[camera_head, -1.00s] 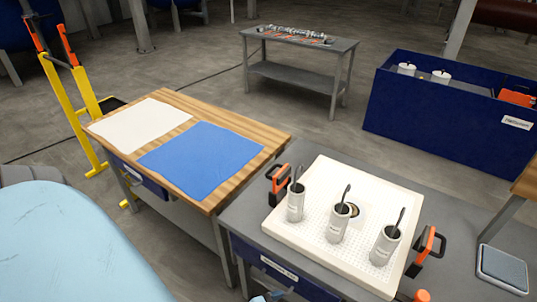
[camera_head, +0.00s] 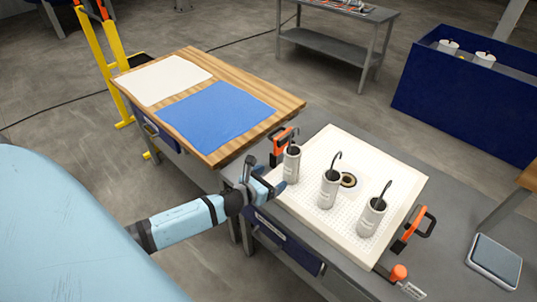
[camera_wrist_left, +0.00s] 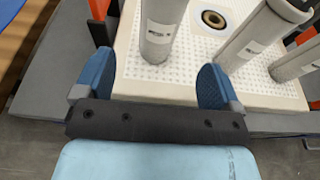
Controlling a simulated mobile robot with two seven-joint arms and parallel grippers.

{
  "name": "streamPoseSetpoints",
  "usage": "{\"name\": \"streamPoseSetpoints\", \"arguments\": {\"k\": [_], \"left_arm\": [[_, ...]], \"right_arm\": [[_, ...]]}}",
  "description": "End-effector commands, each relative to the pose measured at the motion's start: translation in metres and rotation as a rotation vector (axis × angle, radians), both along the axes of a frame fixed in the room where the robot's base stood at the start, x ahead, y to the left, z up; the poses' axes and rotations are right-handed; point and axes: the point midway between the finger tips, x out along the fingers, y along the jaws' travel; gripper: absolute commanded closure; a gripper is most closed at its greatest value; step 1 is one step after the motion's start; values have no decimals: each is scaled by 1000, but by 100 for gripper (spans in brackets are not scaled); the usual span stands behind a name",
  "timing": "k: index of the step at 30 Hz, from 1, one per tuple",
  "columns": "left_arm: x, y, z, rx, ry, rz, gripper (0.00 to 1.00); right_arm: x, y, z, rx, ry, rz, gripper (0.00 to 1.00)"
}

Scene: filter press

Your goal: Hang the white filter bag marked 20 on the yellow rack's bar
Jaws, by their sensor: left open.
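Three white cylindrical filter bags with dark hooked handles stand upright in a white perforated tray (camera_head: 330,142): a left one (camera_head: 291,166), a middle one (camera_head: 328,188) and a right one (camera_head: 371,217). Their labels are too small to read, so I cannot tell which is marked 20. My left gripper (camera_head: 268,180) is open and empty at the tray's near left edge, beside the left bag. In the left wrist view (camera_wrist_left: 153,72) its blue fingers point toward a bag (camera_wrist_left: 160,30) standing just ahead. The yellow rack (camera_head: 98,55) is partly visible at upper left; its bar is not clearly shown. My right gripper is out of view.
Orange-and-black clamps (camera_head: 283,140) (camera_head: 413,228) sit at the tray's sides. A wooden table (camera_head: 270,100) carries a white cloth (camera_head: 163,80) and a blue cloth (camera_head: 216,115). A blue bin (camera_head: 460,105) stands at the back right, and a scale (camera_head: 494,262) at lower right.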

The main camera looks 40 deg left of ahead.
Motion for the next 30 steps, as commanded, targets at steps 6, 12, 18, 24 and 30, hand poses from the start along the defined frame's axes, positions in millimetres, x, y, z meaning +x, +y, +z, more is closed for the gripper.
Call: {"name": "streamPoseSetpoints", "arguments": {"k": [6, 12, 18, 24, 30], "left_arm": [[23, -3, -7, -5, -1, 1, 11], [46, -4, -14, -6, 0, 1, 11], [69, -6, -19, -5, 0, 1, 11], [91, -8, -25, -6, 1, 1, 11], [105, -9, -27, -7, 1, 2, 11]], "right_arm": [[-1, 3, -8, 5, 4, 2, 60], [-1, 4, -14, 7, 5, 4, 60], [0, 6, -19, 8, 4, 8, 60], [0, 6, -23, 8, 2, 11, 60], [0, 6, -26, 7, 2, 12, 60]]}}
